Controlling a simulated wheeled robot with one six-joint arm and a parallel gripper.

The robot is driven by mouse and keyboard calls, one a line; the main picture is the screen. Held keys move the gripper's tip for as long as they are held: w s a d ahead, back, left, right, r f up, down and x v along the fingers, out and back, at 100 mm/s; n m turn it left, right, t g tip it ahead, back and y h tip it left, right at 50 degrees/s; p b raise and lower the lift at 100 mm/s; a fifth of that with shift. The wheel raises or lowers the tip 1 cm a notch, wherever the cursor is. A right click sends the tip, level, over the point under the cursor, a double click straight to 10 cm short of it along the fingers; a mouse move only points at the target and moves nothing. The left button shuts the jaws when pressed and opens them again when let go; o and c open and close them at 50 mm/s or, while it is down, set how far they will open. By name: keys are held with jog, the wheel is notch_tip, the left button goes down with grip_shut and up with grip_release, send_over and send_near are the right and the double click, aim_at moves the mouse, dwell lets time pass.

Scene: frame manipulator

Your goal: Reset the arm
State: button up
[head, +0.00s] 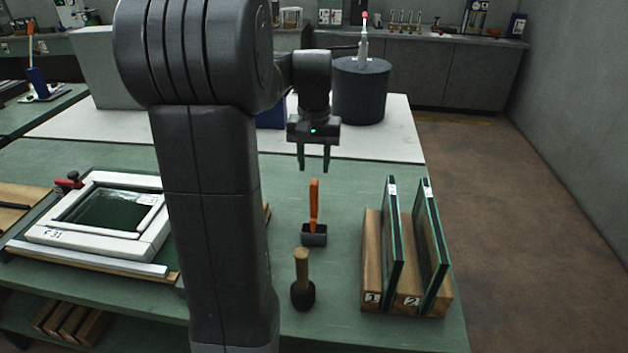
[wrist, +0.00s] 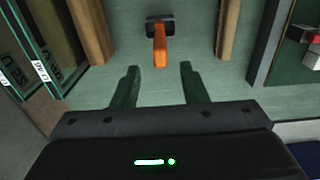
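My gripper (head: 314,160) hangs from my arm above the green worktable (head: 335,274), pointing down. Its two fingers are apart with nothing between them. In the wrist view my gripper (wrist: 157,76) is also open and empty. An orange-handled tool (head: 314,205) stands in a small dark holder (head: 314,236) in front of and below the fingers. In the wrist view its orange handle (wrist: 160,48) lies just beyond the fingertips, apart from them. My arm hides part of the table's middle.
A wooden rack (head: 371,260) holds glass panes (head: 394,235) upright at the right. A dark mallet (head: 302,294) with a wooden handle stands near the front. A white window frame (head: 158,230) lies at the left. A dark cylinder (head: 360,95) stands behind the gripper. Bare tabletop surrounds the tool.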

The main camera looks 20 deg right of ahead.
aim_at(314, 198)
jog(key=shift+r, duration=1.1)
notch_tip(314, 198, down, 14)
jog(key=shift+r, duration=0.65)
jog(key=shift+f, duration=0.15)
